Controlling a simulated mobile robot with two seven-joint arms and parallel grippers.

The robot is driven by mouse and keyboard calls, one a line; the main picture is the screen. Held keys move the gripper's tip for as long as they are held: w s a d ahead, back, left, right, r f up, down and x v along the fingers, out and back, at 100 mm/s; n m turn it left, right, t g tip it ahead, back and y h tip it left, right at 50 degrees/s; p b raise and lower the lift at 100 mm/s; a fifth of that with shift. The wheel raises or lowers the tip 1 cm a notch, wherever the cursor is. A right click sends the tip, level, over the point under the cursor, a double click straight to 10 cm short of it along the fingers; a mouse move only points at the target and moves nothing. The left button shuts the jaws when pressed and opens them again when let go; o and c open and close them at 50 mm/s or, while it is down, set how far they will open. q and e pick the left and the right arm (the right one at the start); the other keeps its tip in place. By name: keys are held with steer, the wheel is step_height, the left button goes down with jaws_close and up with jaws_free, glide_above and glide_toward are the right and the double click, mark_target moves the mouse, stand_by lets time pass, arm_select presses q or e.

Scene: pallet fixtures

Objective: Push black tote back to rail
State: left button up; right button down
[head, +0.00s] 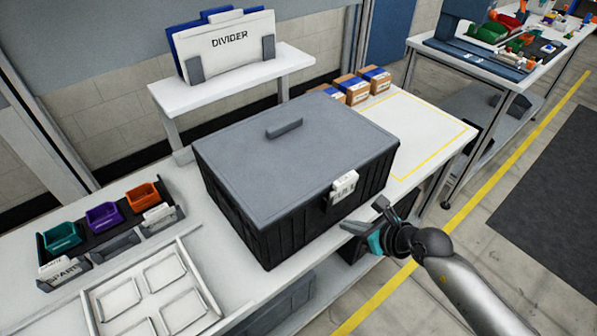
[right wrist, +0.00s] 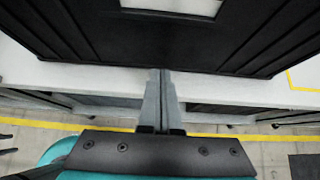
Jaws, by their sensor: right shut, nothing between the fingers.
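The black tote (head: 306,219) stands upright on the white bench, with a flat grey lid (head: 290,150) and a white label (head: 343,187) on its front. In the right wrist view its dark ribbed wall (right wrist: 75,35) fills the top. My right gripper (head: 350,228) is shut and empty, low in front of the tote. Its fingertips (right wrist: 160,72) point at the tote's lower front edge; I cannot tell whether they touch it. The bench behind the tote is mostly hidden, and I cannot make out a rail there. My left gripper is out of view.
A raised white shelf (head: 235,77) with a DIVIDER board (head: 230,40) stands behind the tote. Several brown boxes (head: 352,88) sit at its back right. A yellow-outlined area (head: 420,122) to the right is clear. Coloured bins (head: 104,215) and a white tray (head: 92,308) lie left.

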mark_target(336, 210)
steer(key=shift+w+a, duration=0.1)
stand_by(0.3)
steer(key=shift+w+a+b, duration=0.3)
steer(key=shift+w+a, duration=0.55)
steer(key=shift+w, duration=0.25)
steer(key=shift+w+a+b, duration=0.25)
steer(key=shift+w+a, duration=0.6)
steer(key=shift+w, duration=0.2)
steer(key=shift+w+a+r+b, duration=0.1)
steer(key=shift+w+a+b, duration=0.25)
steer(key=shift+w+a, duration=0.3)
steer(key=shift+w+a+b, duration=0.3)
steer(key=shift+w+a, duration=0.15)
steer(key=shift+w, duration=0.3)
steer(key=shift+w+a+b, duration=0.7)
steer(key=shift+w+a, duration=0.2)
steer(key=shift+w, duration=0.3)
steer(key=shift+w+a+b, duration=1.1)
steer(key=shift+w+b, duration=0.05)
steer(key=shift+w, duration=0.25)
steer(key=s+d+p, duration=0.2)
steer(key=p, duration=0.1)
steer(key=shift+s+d, duration=0.15)
steer(key=shift+s, duration=0.25)
steer(key=shift+s+d+p, duration=0.7)
steer(key=shift+s+p, duration=0.2)
steer(key=shift+s, duration=0.1)
